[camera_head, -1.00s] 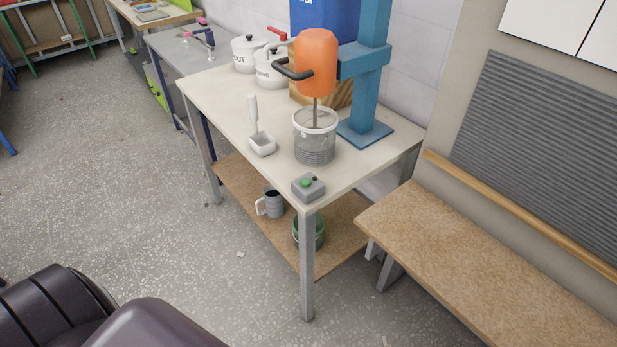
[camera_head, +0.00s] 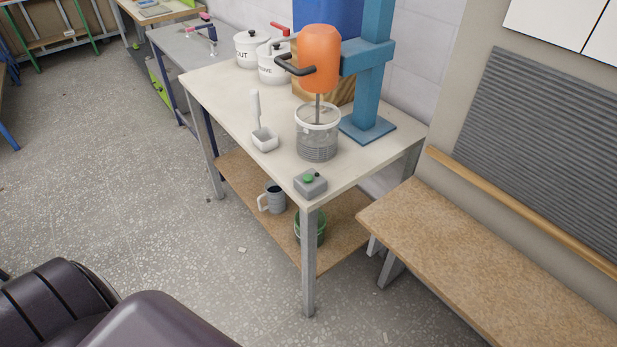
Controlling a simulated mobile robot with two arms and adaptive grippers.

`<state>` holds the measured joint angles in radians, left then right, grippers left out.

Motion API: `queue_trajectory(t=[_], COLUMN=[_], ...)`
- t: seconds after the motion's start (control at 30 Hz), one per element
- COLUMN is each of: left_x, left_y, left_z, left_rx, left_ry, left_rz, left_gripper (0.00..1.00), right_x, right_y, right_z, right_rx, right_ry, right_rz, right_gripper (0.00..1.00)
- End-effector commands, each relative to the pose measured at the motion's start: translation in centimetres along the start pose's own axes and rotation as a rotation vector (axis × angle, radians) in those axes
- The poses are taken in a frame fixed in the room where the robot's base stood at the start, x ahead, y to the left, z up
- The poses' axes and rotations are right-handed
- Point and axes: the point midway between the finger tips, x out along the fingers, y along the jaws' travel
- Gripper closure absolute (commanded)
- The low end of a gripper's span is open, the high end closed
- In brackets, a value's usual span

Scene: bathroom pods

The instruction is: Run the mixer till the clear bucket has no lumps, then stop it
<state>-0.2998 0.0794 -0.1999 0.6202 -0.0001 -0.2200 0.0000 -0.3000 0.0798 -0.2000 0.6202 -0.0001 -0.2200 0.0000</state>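The mixer has an orange motor head (camera_head: 320,58) with a black handle, held on a blue stand (camera_head: 368,95) at the back of the table. Its grey shaft (camera_head: 317,110) reaches down into the clear bucket (camera_head: 317,142). The bucket stands on the table and holds grey stuff; whether it has lumps is too small to tell. A grey control box (camera_head: 310,184) with a green button and a small dark button sits on the table's near corner. Whether the mixer is turning cannot be told. Neither of my grippers is in view.
Two lidded white pots (camera_head: 273,66) stand behind. A lower shelf (camera_head: 240,169) holds a grey jug (camera_head: 272,198) and a green bucket (camera_head: 310,228). A brown bench (camera_head: 470,252) stands right.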

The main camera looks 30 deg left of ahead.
Motion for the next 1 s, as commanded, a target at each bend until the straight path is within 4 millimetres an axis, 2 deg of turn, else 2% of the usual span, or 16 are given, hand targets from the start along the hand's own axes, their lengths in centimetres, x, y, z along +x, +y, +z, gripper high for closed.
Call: queue_trajectory(t=[0.4,0.47,0.7,1.0], left_x=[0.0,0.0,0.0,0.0], left_y=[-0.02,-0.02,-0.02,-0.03], left_z=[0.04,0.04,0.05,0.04], left_rx=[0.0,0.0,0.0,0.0], left_ry=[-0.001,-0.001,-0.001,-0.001], left_rz=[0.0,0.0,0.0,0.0], left_gripper=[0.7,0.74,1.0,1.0], right_x=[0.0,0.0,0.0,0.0], right_y=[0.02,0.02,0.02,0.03], right_z=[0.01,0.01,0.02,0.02], right_rx=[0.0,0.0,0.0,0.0], right_ry=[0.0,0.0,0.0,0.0], right_rz=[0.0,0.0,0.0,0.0], right_gripper=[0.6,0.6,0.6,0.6])
